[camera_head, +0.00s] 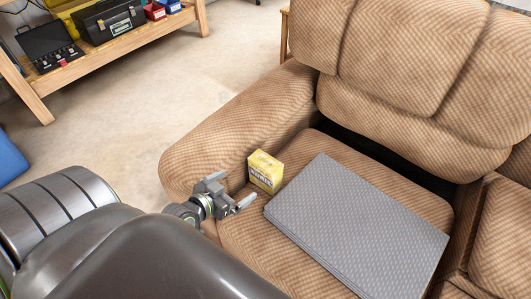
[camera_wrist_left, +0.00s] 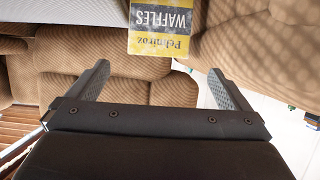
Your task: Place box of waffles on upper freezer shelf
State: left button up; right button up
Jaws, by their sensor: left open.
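The yellow box of waffles (camera_head: 265,172) stands on the recliner seat, against the inside of its left armrest. In the left wrist view the box (camera_wrist_left: 160,28) is at the top, its WAFFLES lettering upside down, just beyond the fingertips. My left gripper (camera_head: 234,190) is open and empty at the seat's front left, just in front of the box and apart from it. Both its fingers (camera_wrist_left: 157,75) show spread in the left wrist view. My right gripper is not in view. No freezer or freezer shelf is in view.
A grey patterned flat panel (camera_head: 358,232) lies on the recliner seat (camera_head: 408,190), right of the box. The padded armrest (camera_head: 215,135) rises left of the box. A wooden shelf (camera_head: 120,45) with toolboxes stands at the back left. Open floor (camera_head: 180,80) lies between.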

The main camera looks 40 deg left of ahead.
aim_at(260, 170)
pick_arm(q)
jog(key=b+x, duration=0.2)
jog(key=x, duration=0.8)
jog(key=shift+w+f, duration=0.1)
jog(key=shift+w, duration=0.25)
jog(key=shift+w+f+b, duration=0.2)
jog(key=shift+w+b, duration=0.2)
jog(key=shift+w, duration=0.2)
jog(key=x, duration=0.1)
jog(key=b+x, duration=0.1)
jog(key=x, duration=0.2)
jog(key=shift+w+r, duration=0.2)
jog(key=shift+w, duration=0.05)
jog(key=shift+w+f+b, duration=0.1)
jog(key=shift+w+b, duration=0.3)
jog(key=shift+w, duration=0.05)
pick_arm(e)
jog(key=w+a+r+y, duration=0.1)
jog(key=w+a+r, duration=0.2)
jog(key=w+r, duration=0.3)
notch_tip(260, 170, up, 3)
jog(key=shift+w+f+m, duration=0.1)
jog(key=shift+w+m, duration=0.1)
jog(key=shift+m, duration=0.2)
pick_arm(q)
jog(key=shift+d, duration=0.1)
jog(key=c, duration=0.8)
